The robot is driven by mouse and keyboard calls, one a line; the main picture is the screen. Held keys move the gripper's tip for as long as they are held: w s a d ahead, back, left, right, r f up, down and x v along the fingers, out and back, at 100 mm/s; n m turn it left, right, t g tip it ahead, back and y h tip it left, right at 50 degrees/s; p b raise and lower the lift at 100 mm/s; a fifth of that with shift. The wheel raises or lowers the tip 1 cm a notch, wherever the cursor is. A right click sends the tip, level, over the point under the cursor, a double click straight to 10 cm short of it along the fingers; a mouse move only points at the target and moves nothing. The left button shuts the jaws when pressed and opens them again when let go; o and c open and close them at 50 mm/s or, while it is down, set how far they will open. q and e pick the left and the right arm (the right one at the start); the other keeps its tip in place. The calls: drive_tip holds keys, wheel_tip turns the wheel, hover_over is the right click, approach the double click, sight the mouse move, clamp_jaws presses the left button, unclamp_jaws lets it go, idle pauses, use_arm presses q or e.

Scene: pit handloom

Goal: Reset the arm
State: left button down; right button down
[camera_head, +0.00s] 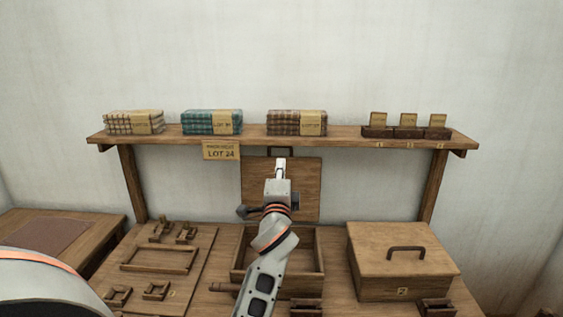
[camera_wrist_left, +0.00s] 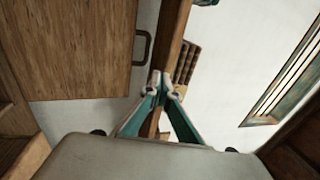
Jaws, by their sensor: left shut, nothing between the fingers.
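My left gripper (camera_head: 281,166) is in the middle of the head view, pointing up and away, in front of an upright wooden panel with a dark handle (camera_head: 300,192). In the left wrist view its two fingers (camera_wrist_left: 160,88) meet at the tips with nothing between them. The panel (camera_wrist_left: 75,45) and its handle (camera_wrist_left: 141,48) also show there, to the left of the fingers and apart from them. My right gripper is not in view.
A wall shelf (camera_head: 350,134) holds folded cloth bundles (camera_head: 212,122) and small card holders (camera_head: 407,132). Below stand an open box (camera_head: 318,255), a closed lidded box (camera_head: 385,265) and a board with wooden frames (camera_head: 190,280). A tag reading LOT 24 (camera_head: 221,151) hangs from the shelf.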

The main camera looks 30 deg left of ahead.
use_arm(q)
drive_tip(key=shift+s+d+f, duration=0.1)
drive_tip(key=shift+s+d, duration=0.15)
drive_tip(key=shift+s, duration=0.2)
drive_tip(key=s+d+f+n+g+h, duration=0.1)
drive_tip(key=s+f+n+g+h, duration=0.15)
drive_tip(key=s+f, duration=0.6)
drive_tip(key=s+f+n+g+h, duration=0.1)
drive_tip(key=s+f+g, duration=0.35)
drive_tip(key=f, duration=0.75)
drive_tip(key=s+d+f+n+g+h, duration=0.1)
drive_tip(key=s+d+f+g, duration=0.15)
drive_tip(key=s+f, duration=0.55)
drive_tip(key=s+d+f+g+h, duration=0.1)
drive_tip(key=s+d+f+h, duration=0.2)
drive_tip(key=s, duration=0.8)
drive_tip(key=w+d+f+n+t+h, duration=0.1)
drive_tip(key=d+f+n+t+h, duration=0.2)
drive_tip(key=d+f, duration=1.1)
drive_tip(key=d+t+h, duration=0.1)
drive_tip(key=h, duration=0.2)
drive_tip(key=shift+w+d, duration=0.2)
drive_tip(key=shift+w, duration=0.2)
